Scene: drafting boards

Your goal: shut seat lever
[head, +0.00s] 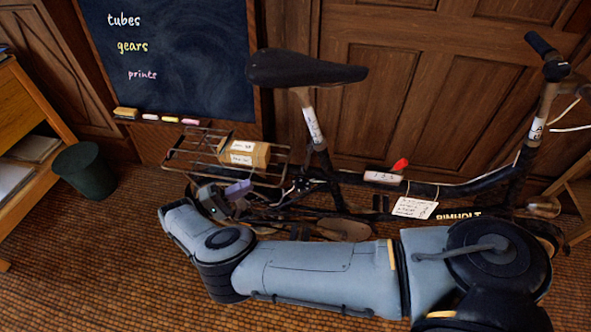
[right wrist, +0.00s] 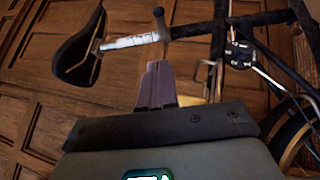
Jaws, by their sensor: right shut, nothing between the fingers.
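The bicycle's saddle (head: 305,69) sits on a seat post (head: 311,125) with a white label. In the right wrist view, the saddle (right wrist: 80,47) and labelled post (right wrist: 130,41) lie at upper left. In the head view the lever is too small to make out. My right gripper (head: 240,188), with purple fingers (right wrist: 158,85), is shut and empty, below and left of the clamp near the rear rack. It is apart from the lever. My left gripper is not in view.
A rear rack (head: 185,150) carries a cardboard box (head: 243,153) close to my right gripper. A chalkboard (head: 180,60) and wooden panelling stand behind. A bin (head: 85,171) stands at left.

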